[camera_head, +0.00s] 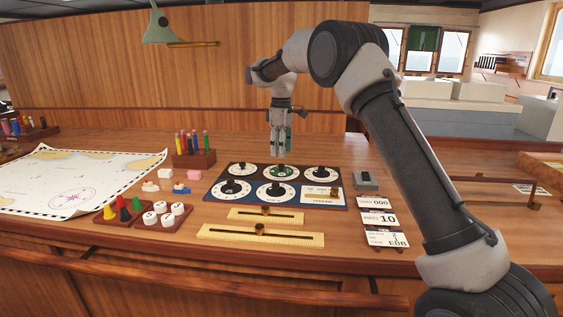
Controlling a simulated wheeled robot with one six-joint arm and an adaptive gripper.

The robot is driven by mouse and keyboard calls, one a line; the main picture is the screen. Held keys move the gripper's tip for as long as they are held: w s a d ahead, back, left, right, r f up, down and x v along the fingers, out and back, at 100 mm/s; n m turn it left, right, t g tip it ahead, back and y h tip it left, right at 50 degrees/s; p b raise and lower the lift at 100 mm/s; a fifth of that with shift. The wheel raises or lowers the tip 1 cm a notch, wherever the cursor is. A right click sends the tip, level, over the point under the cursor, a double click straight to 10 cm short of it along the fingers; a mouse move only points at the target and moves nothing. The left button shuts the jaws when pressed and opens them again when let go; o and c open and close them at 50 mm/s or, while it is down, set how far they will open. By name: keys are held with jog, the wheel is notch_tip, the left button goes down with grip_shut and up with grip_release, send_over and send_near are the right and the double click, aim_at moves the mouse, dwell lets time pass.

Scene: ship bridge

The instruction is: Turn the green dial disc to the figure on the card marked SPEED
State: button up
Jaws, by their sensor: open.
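Right of the panel is a column of white cards: the top card (374,203) reads 000, the middle card (381,220) 10, the bottom card (386,239) EBB. Their small labels are unclear.
A pencil block (194,160) stands left behind the panel and a grey box (365,181) right of it. Two yellow slide rules (260,235) lie in front. A tray of white pieces (163,216) and a chart (75,180) lie left. My arm crosses the right side.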

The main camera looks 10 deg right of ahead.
aim_at(281, 164)
jog(key=r, duration=0.1)
jog(key=r+n, duration=0.1)
jog(key=r, duration=0.1)
jog(key=shift+w+a, duration=0.1)
jog(key=shift+w, duration=0.15)
jog(key=shift+s+f+n, duration=0.15)
jog(key=shift+s+n, duration=0.1)
jog(key=shift+n, duration=0.35)
jog(key=shift+f, duration=0.2)
notch_tip(281, 164, down, 7)
jog(key=shift+f, duration=0.2)
grip_shut()
